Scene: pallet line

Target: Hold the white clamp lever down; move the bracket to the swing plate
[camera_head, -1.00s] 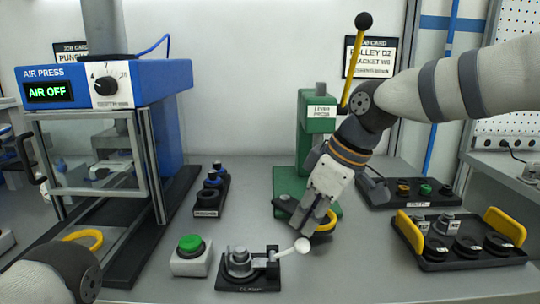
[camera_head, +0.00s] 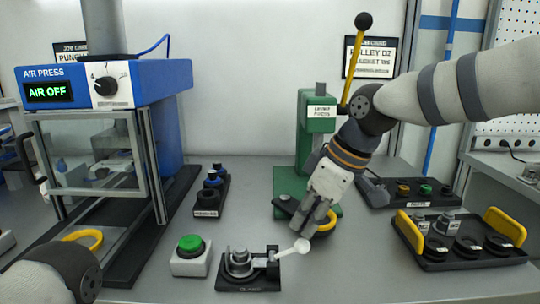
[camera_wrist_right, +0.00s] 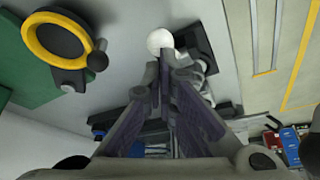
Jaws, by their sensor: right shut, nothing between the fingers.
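The clamp (camera_head: 249,287) is a dark block at the front centre, with its white lever (camera_head: 290,251) sticking out to the right and ending in a white ball. The ball shows in the wrist view (camera_wrist_right: 160,41), just beyond the fingertips. My right gripper (camera_head: 300,230) is shut and empty, pointing down at the ball; I cannot tell whether it touches it. A grey metal part (camera_head: 239,258), seemingly the bracket, sits in the clamp. The black plate with a yellow ring (camera_head: 326,221), seemingly the swing plate, lies at the lever press's foot, partly behind my right gripper. My left gripper is out of view.
A green button box (camera_head: 190,256) stands left of the clamp. The green lever press (camera_head: 317,124) rises behind my right gripper. A black tray (camera_head: 435,264) with yellow handles and grey parts is at right. The blue air press (camera_head: 160,90) stands at left.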

